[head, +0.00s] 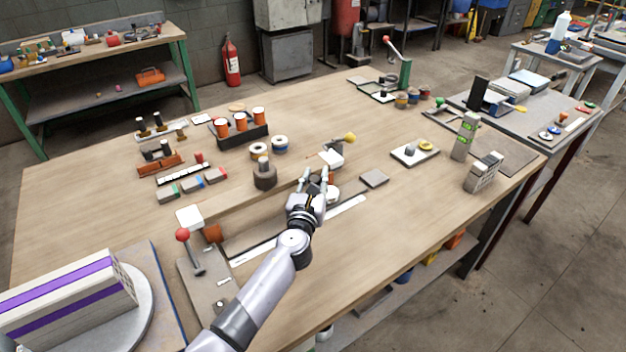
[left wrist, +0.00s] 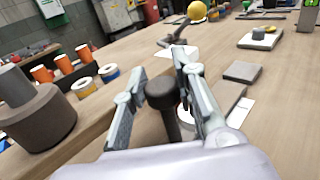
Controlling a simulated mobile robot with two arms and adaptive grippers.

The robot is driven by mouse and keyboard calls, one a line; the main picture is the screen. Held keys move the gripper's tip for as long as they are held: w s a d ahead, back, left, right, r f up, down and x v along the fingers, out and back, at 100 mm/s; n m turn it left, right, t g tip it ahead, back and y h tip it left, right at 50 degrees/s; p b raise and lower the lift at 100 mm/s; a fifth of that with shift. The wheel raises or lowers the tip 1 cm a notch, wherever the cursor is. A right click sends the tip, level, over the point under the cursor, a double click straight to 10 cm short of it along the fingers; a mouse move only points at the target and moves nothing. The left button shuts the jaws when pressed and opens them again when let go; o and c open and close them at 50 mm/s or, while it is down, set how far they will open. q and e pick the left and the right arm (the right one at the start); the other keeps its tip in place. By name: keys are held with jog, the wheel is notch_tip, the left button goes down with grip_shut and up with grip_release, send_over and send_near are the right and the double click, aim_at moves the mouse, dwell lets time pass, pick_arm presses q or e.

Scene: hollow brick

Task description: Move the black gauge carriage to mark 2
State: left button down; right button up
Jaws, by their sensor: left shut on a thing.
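My left gripper (head: 314,179) is over the middle of a long slide rail with a white scale strip (head: 346,208). In the left wrist view its two fingers (left wrist: 160,68) stand on either side of a dark round knob on a stem (left wrist: 162,95), which looks like the handle of the black gauge carriage. The gripper is shut on it. In the head view the carriage is mostly hidden by the gripper. Mark 2 cannot be read on the strip. My right gripper is not in view.
A brown weight (head: 265,174) stands left of the gripper. A red-knobbed lever (head: 183,236) is at the rail's near end. A grey block (head: 374,178) lies to the right. A purple-striped brick (head: 70,298) sits at lower left. The right front tabletop is clear.

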pick_arm(q)
jog(key=c, duration=1.3)
grip_release()
jog(key=shift+c, duration=0.2)
jog(key=shift+o, duration=0.3)
jog(key=s+a, duration=0.2)
jog(key=s, duration=0.9)
jog(key=shift+s+a, duration=0.15)
jog(key=shift+s, duration=0.25)
